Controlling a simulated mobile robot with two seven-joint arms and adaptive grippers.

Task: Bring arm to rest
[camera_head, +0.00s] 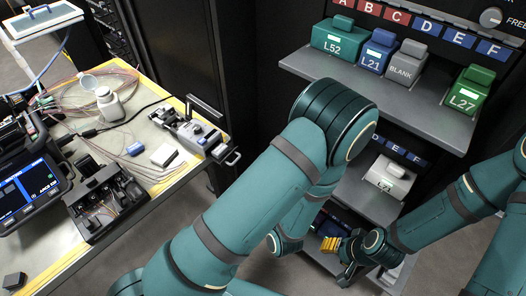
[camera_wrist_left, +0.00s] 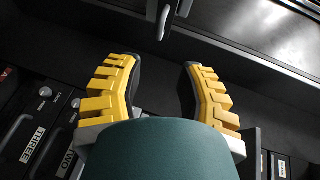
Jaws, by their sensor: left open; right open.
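My right gripper (camera_head: 338,251) shows its yellow fingertips low in the head view, in front of the lower part of the shelf unit. It is small there, and I see nothing held in it. My left arm bends across the middle of the head view, and its gripper is hidden there. In the left wrist view my left gripper (camera_wrist_left: 158,95) is open, its two yellow fingers wide apart with nothing between them. Dark units labelled THREE and TWO lie behind its left finger.
A rack shelf (camera_head: 400,92) holds labelled modules, including green L52 (camera_head: 338,39), blue L21 (camera_head: 377,52) and green L27 (camera_head: 468,90). A pale module (camera_head: 388,178) sits on a lower shelf. A workbench (camera_head: 50,245) at left carries splicing equipment (camera_head: 103,203) and cables.

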